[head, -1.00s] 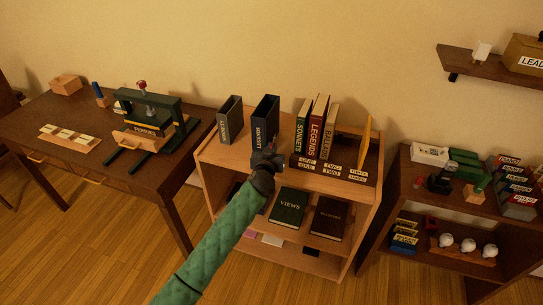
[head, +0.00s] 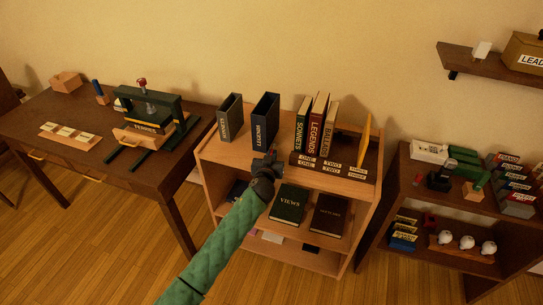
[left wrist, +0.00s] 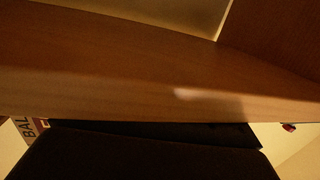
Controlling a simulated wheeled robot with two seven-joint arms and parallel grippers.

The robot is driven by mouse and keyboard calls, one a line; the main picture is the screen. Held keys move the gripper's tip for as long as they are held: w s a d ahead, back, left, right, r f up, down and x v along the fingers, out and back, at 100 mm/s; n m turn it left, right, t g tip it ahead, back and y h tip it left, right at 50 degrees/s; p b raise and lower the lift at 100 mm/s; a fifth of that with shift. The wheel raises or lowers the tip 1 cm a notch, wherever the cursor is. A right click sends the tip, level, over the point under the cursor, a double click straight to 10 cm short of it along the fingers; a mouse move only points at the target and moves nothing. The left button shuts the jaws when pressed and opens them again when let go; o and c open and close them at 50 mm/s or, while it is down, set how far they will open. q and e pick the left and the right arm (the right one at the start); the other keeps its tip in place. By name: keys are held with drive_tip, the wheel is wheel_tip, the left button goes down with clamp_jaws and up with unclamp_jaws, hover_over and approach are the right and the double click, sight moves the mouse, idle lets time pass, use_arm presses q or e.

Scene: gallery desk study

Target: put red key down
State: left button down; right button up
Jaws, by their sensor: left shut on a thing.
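In the left wrist view the dark gripper body (left wrist: 150,155) fills the bottom, and the key cannot be made out there. My right gripper is not in view.
The bookcase top (head: 215,152) has bare wood at its front left. A grey slipcase (head: 230,117), the blue slipcase (head: 265,120) and a rack of upright books (head: 317,127) stand on it. A press (head: 150,115) is on the left desk.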

use_arm(q)
drive_tip(key=c, duration=1.8)
unclamp_jaws()
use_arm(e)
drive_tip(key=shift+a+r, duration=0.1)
use_arm(q)
drive_tip(key=shift+r, duration=0.15)
